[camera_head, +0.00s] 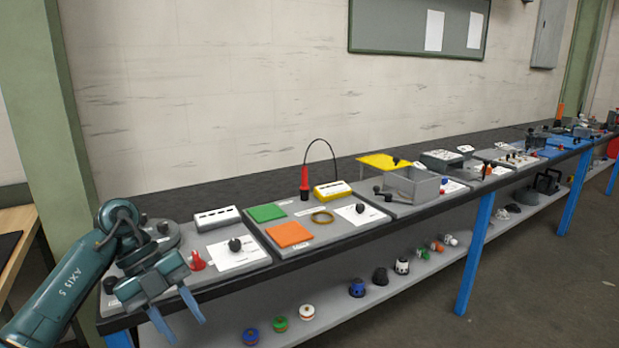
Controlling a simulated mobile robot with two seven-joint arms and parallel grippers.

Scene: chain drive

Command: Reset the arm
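My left arm (72,290) comes in from the lower left. Its teal gripper (187,331) points down at the front left edge of the workbench, and its two blue fingers are apart with nothing visible between them. The arm and gripper cover part of the bench's left end. A grey round part (160,232) on the bench shows just behind the gripper, and a red part (196,261) is just right of it. Whether the gripper touches the bench edge I cannot tell. My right gripper is not in view.
The long workbench (330,249) holds a green pad (267,213), an orange pad (288,234), a red probe (305,183) and a grey box (411,186). Several small parts sit on the lower shelf (340,315). A wooden table (17,237) stands at left. The floor at right is clear.

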